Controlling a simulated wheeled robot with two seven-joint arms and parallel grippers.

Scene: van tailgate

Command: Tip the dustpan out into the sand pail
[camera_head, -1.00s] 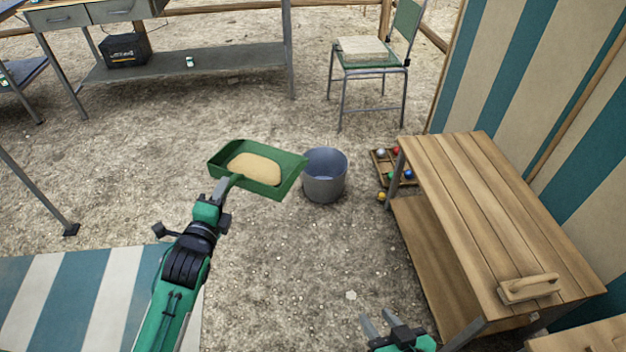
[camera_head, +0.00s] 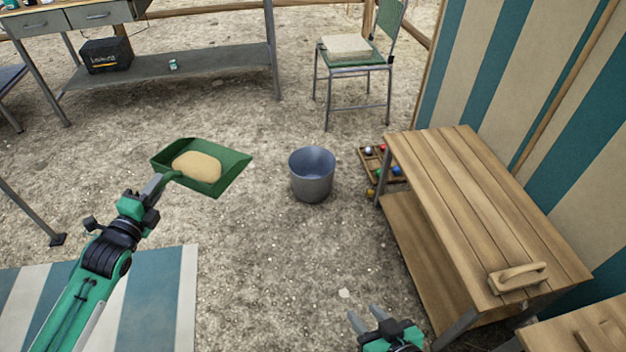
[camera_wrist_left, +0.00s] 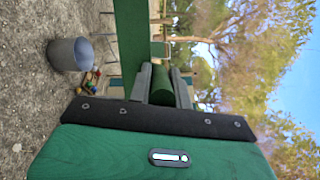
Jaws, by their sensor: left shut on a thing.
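The green dustpan (camera_head: 228,172) holds a flat heap of tan sand (camera_head: 197,166) and looks about level. My left gripper (camera_head: 158,184) is shut on the dustpan's handle; the gripped handle also shows in the left wrist view (camera_wrist_left: 160,88). The grey sand pail (camera_head: 312,178) stands upright on the ground to the right of the dustpan, with a clear gap between them. The pail shows at the left in the left wrist view (camera_wrist_left: 68,54). Its visible inside looks empty. My right gripper (camera_head: 368,318) is open and empty at the bottom of the head view.
A wooden slatted bench (camera_head: 470,200) with a lower shelf stands right of the pail. A tray of coloured balls (camera_head: 378,160) lies between them. A green chair (camera_head: 355,62) and a metal table (camera_head: 180,65) stand behind. Bare ground surrounds the pail.

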